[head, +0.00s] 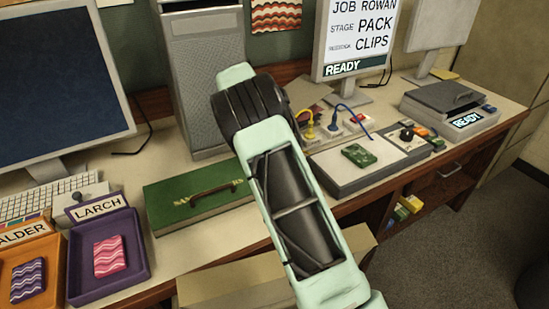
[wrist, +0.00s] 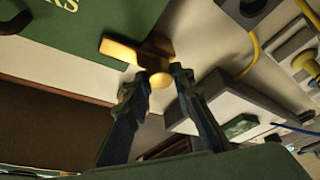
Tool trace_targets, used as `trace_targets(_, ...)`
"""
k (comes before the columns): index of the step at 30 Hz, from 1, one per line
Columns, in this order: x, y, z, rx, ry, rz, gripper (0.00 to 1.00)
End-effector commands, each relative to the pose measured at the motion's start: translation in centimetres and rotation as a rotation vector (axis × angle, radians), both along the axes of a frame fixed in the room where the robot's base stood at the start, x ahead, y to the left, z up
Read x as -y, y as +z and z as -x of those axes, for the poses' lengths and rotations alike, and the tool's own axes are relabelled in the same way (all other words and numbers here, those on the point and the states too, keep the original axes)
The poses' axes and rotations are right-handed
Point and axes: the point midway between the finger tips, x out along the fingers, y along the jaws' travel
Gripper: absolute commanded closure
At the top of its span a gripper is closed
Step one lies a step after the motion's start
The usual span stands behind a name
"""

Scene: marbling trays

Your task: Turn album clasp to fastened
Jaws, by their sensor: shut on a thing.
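A brass clasp (wrist: 121,51) shows in the wrist view, with a flat arm pointing left and a round knob (wrist: 160,79) lower down. The clasp arm lies over the edge of a green cover (wrist: 85,25) with gold lettering, partly cut off by the frame. My gripper (wrist: 160,82) has its two dark fingers on either side of the knob and is shut on the clasp. In the head view my arm hides the gripper and the clasp. I cannot tell from the wrist view whether the clasp is fully turned.
A green case (head: 195,205) with a dark handle lies left of my arm. A purple tray (head: 75,270) and orange tray (head: 12,252) stand at the left. Grey devices with yellow and blue cables are at right; a yellow cable (wrist: 252,52) passes close to the gripper.

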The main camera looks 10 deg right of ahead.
Motion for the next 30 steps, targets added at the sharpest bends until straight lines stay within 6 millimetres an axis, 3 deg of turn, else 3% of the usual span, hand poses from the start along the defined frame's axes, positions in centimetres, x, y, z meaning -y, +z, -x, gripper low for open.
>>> trace_targets(19,0.07,0.02,-0.06,0.001,-0.055,0.000,1.00)
trace_targets(20,0.08,0.02,-0.05,0.001,-0.055,0.000,0.77)
trace_targets(24,0.06,0.02,-0.05,0.001,-0.054,-0.001,0.61)
trace_targets(30,0.05,0.00,-0.05,0.000,-0.053,0.000,0.60)
